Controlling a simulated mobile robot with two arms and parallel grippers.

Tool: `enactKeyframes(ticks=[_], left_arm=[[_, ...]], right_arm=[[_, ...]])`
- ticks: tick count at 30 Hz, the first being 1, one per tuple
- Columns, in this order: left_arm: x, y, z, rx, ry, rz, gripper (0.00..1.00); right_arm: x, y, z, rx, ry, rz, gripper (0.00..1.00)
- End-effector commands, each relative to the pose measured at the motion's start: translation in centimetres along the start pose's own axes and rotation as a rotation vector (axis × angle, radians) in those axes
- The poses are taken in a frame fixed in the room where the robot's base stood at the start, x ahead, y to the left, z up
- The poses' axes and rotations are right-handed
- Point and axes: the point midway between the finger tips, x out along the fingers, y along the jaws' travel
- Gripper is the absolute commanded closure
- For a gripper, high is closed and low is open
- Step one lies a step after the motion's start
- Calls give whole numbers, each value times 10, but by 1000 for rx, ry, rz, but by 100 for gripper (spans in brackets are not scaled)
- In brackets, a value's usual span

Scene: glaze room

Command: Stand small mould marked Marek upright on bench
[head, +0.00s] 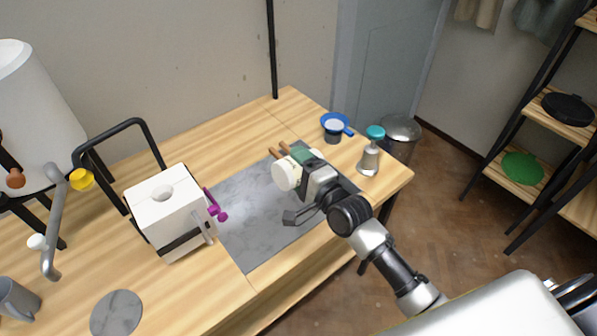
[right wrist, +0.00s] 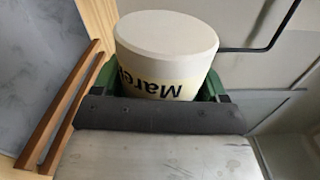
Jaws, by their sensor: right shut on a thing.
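The small mould (head: 286,173) is a short off-white cylinder. In the right wrist view the mould (right wrist: 165,45) shows a round end face and a pale yellow band with dark lettering, partly hidden, that starts like "Marek". My right gripper (head: 303,166) is shut on it, with green jaws on either side of it. In the head view it is tilted, its round face turned to the left, over the grey slab on the bench (head: 300,103). I cannot tell whether it touches the slab. My left gripper is not in view.
The grey slab (head: 245,225) has two wooden sticks (head: 278,151) near its far edge. A strapped white block (head: 165,205) with purple clamps stands left. A blue sieve (head: 335,124) and a teal-capped bottle (head: 369,160) stand right. A grey disc (head: 116,313) lies front left.

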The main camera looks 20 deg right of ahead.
Motion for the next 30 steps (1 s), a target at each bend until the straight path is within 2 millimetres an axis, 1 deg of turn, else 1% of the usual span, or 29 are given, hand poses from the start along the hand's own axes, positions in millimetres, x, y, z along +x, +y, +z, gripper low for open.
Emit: enactKeyframes(ticks=[1,6,20,21,26,30], left_arm=[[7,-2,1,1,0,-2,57],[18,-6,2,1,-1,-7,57],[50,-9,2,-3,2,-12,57],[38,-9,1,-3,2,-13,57],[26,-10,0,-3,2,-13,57],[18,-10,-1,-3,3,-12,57]], right_arm=[[0,1,0,-66,-1,-7,60],[0,1,-1,-259,0,-7,60],[0,2,-1,-667,1,-6,60],[0,-4,0,-739,1,-3,60],[0,-4,-1,-1039,2,-2,60],[0,-4,-1,-1318,1,-2,60]])
